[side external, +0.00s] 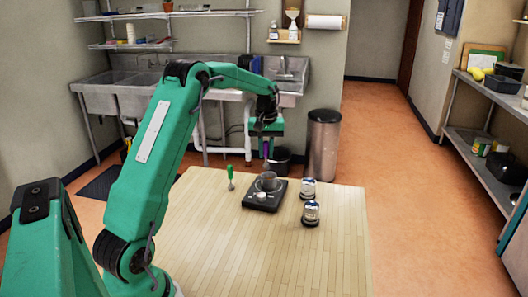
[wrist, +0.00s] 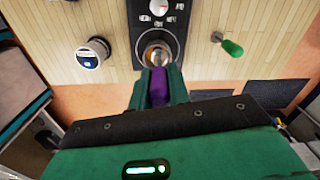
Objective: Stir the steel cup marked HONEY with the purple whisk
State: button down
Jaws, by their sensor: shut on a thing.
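My gripper (side external: 265,142) is above the far part of the table, pointing down. In the wrist view its jaws (wrist: 158,82) are shut on the purple whisk's handle (wrist: 158,92). Two small containers with white and blue labels, one far (side external: 309,188) and one near (side external: 311,212), stand to the right. I cannot read HONEY on anything.
A green-handled tool (side external: 230,178) stands upright left of the appliance; it also shows in the wrist view (wrist: 231,47). The near part of the wooden table (side external: 260,255) is clear. A steel bin (side external: 323,143) and sinks are beyond the table.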

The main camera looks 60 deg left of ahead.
jog(key=shift+w+a+f, duration=0.15)
jog(key=shift+w+a, duration=0.2)
jog(key=shift+w, duration=0.15)
jog(key=shift+w+a+f, duration=0.15)
jog(key=shift+w+a, duration=0.15)
jog(key=shift+w, duration=0.2)
jog(key=shift+f, duration=0.15)
jog(key=shift+f, duration=3.15)
notch_tip(320, 180, up, 5)
jog(key=f, duration=0.5)
jog(key=shift+s+d+f, duration=0.15)
jog(key=shift+s+d, duration=0.1)
